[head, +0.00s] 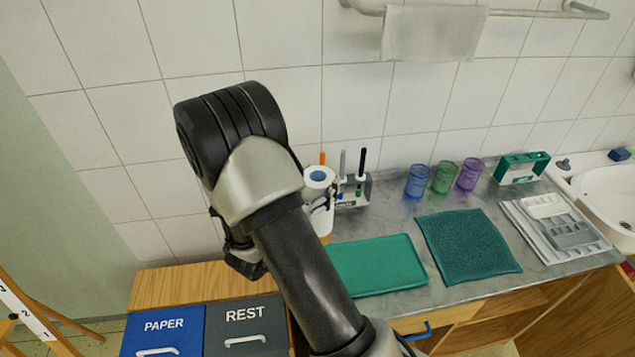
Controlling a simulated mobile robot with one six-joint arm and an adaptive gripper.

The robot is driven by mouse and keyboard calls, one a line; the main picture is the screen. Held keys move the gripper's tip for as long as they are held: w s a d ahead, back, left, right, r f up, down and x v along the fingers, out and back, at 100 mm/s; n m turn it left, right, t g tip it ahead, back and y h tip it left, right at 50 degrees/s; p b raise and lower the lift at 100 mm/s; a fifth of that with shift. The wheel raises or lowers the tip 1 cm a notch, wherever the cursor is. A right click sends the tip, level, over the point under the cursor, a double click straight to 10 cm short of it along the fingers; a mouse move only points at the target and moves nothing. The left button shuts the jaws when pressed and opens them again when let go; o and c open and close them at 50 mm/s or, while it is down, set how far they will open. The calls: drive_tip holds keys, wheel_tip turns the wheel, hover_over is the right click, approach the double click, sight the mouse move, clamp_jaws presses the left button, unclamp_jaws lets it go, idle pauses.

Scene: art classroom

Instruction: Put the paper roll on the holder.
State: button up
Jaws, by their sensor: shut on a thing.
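The paper roll (319,177) is white with a blue core end facing up. It is roughly upright near the wall, at the back left of the grey counter. My gripper (326,201) is mostly hidden behind my arm. Its dark fingertips show at the roll's side, shut on it. The lower part of the roll is covered by my gripper and arm. A tan piece shows just below it, and I cannot tell whether this is part of a holder or whether the roll touches it. No holder can be clearly made out.
A pen stand (354,190) with upright markers is close right of the roll. A green board (378,265), a dark green mat (468,246), and blue (418,182), green (444,178) and purple (470,174) cups occupy the counter. PAPER (163,330) and REST (245,328) bins are lower left.

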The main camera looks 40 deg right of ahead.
drive_tip(key=shift+f+b, duration=1.6)
drive_tip(key=shift+f, duration=0.4)
drive_tip(key=o, duration=1.5)
drive_tip(key=shift+o, duration=0.6)
drive_tip(key=shift+o, duration=1)
drive_tip(key=shift+r+p, duration=3)
drive_tip(key=shift+r, duration=1.05)
